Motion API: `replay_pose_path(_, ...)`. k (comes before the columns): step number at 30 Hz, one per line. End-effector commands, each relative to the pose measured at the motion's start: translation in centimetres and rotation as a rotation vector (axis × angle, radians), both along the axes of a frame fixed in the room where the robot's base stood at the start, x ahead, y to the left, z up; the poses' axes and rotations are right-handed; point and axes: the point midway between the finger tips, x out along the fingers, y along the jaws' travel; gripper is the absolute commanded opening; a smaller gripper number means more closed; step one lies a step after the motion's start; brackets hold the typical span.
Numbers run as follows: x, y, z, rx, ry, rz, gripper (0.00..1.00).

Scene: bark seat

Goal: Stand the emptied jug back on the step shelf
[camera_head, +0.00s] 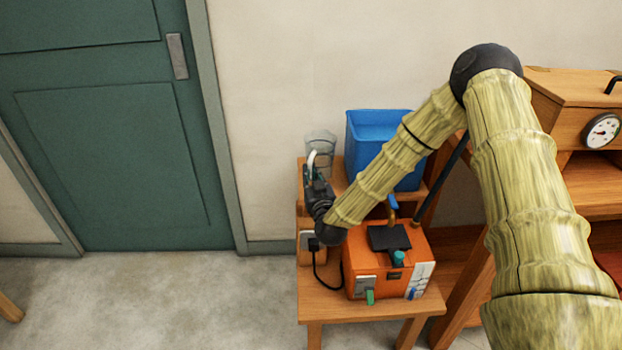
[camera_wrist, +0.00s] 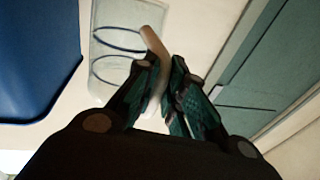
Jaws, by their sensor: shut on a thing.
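The clear jug (camera_head: 320,146) has a pale curved handle and looks upright in the head view, at the back left of the wooden step shelf (camera_head: 322,306), left of the blue bin. No contents show through its wall. In the wrist view the jug (camera_wrist: 115,48) lies beyond the fingers, with its handle (camera_wrist: 157,52) between them. My gripper (camera_head: 316,172) is shut on this handle; its dark green fingers also show in the wrist view (camera_wrist: 164,82). The jug's base is hidden behind my gripper, so I cannot tell whether it touches the upper step.
A blue bin (camera_head: 378,130) stands on the upper step, close right of the jug. An orange machine (camera_head: 372,268) with a black cable fills much of the lower step. A wooden cabinet (camera_head: 570,88) with a dial stands at right. A green door (camera_head: 110,150) is at left.

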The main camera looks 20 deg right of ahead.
Motion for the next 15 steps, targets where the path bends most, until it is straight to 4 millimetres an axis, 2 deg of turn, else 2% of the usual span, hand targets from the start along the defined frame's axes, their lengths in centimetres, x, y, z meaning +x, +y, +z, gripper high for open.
replay_pose_path(3,1.8,-0.7,-0.2,0.0,-0.001,-0.002,0.0)
replay_pose_path(6,2.6,-1.1,-0.3,0.001,0.0,-0.001,0.0)
replay_pose_path(11,3.0,-1.3,-0.5,0.0,0.001,-0.001,0.0)
replay_pose_path(15,3.0,-1.3,-1.7,0.0,0.003,-0.001,0.0)
